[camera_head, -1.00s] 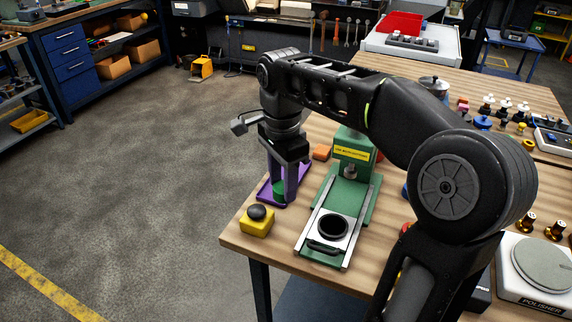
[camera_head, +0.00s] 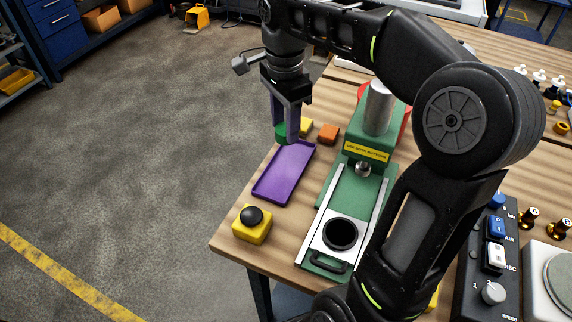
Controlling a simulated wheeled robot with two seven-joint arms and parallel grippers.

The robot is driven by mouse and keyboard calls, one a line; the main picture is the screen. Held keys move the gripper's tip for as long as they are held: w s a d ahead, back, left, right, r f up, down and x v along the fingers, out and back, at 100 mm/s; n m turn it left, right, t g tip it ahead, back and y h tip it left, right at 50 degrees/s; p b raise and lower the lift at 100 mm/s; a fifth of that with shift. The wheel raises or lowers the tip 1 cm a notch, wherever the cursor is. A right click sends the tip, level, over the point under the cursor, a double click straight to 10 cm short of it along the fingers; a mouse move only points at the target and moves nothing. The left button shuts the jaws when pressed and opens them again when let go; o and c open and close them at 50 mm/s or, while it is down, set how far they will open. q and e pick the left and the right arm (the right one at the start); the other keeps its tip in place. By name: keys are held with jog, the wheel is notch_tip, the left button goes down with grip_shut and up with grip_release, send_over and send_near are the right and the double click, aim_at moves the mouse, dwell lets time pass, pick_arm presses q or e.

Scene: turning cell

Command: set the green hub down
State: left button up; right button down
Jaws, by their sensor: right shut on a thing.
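The green hub (camera_head: 281,132) is between the fingers of my right gripper (camera_head: 286,133), which is shut on it and points down. The fingers hide part of the hub. It shows at the far end of the purple tray (camera_head: 284,172); I cannot tell whether it touches the surface there. The tray lies on the wooden table near its left edge, and its visible floor is empty. My left gripper is not in view.
A green press (camera_head: 369,140) with a sliding plate stands right of the tray. A yellow button box (camera_head: 252,225) with a black top sits in front of the tray.

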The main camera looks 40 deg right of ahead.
send_over(285, 170)
jog(key=shift+w+d+f, duration=0.1)
jog(key=shift+f, duration=3.05)
jog(key=shift+f, duration=1.85)
jog(key=shift+f+b, duration=0.2)
jog(key=shift+b, duration=0.2)
jog(key=c, duration=0.8)
grip_release()
jog(key=shift+r, duration=0.15)
